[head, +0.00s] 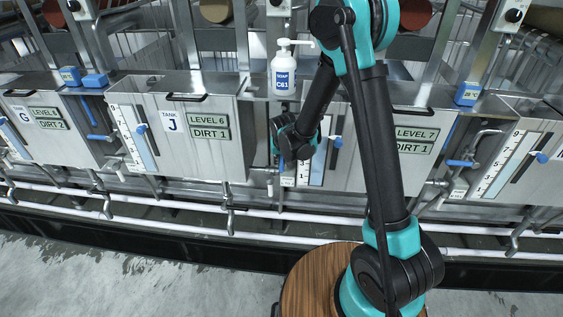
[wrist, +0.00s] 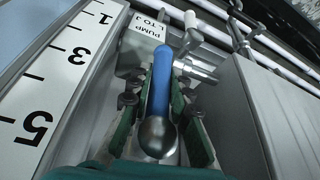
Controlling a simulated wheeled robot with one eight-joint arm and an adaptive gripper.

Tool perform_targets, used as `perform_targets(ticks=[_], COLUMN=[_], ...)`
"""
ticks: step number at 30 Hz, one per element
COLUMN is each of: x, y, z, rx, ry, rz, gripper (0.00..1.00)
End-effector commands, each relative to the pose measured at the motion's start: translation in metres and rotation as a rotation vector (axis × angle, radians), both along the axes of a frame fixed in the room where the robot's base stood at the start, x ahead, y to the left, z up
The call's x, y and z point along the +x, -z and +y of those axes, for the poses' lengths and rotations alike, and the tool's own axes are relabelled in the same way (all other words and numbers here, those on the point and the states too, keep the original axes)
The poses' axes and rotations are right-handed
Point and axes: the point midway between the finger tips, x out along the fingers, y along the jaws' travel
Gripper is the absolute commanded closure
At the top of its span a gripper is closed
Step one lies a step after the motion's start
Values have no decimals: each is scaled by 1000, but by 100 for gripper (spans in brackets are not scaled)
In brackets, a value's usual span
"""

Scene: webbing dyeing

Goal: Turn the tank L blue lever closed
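In the wrist view the blue lever (wrist: 161,88) runs away from a rounded metal knob (wrist: 157,136). A label reading PUMP L TO J (wrist: 150,30) is beyond it. My gripper (wrist: 163,80) has its green fingers on either side of the lever, with narrow gaps visible; contact at the tips is unclear. In the head view my gripper (head: 282,160) is low at the left edge of a tank front (head: 413,165) marked LEVEL 7, DIRT 1. My arm hides that tank's name plate and much of its front.
Tank J (head: 200,155), LEVEL 6, DIRT 1, stands left with its blue lever (head: 100,137). White pipes (head: 150,202) run low along the front. A soap bottle (head: 284,75) stands on the ledge above my gripper. A gauge scale (wrist: 65,65) is close on the left.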

Motion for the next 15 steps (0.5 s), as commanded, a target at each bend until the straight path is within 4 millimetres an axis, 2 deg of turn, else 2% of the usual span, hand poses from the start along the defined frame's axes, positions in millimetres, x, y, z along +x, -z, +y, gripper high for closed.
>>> perform_targets(ticks=[1, 3, 4, 15], x=[0, 0, 0, 1], y=[0, 0, 0, 0], z=[0, 0, 0, 0], rx=[0, 0, 0, 4], ry=[0, 0, 0, 1], rz=[0, 0, 0, 0], gripper=[90, 99, 100, 100])
